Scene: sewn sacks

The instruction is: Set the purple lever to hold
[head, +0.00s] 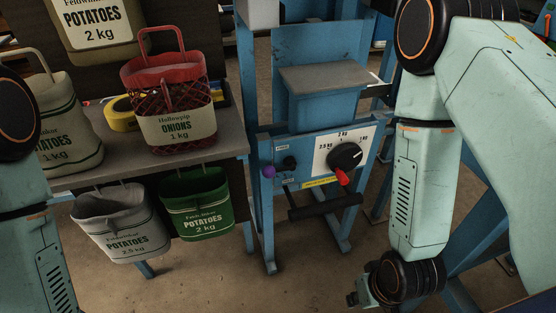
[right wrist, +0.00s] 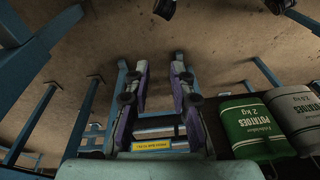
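A blue machine stands in the middle of the head view. Its front panel carries a small purple knob-ended lever (head: 268,171) at the left edge, below a small label. A black knob (head: 290,162) sits just right of it. My right gripper (head: 360,297) is low in the head view, apart from the panel and to its lower right. In the right wrist view my right gripper (right wrist: 160,70) shows two separated fingers with nothing between their tips, so it is open. My left arm enters at the left edge, but its gripper is out of frame.
A weight dial (head: 345,157) with a red pointer is on the panel's right. A black bar (head: 325,206) sticks out below. Left are a bench with an onion sack (head: 177,127) and a yellow tape roll (head: 121,114), and hanging potato sacks (head: 197,205). Floor in front is clear.

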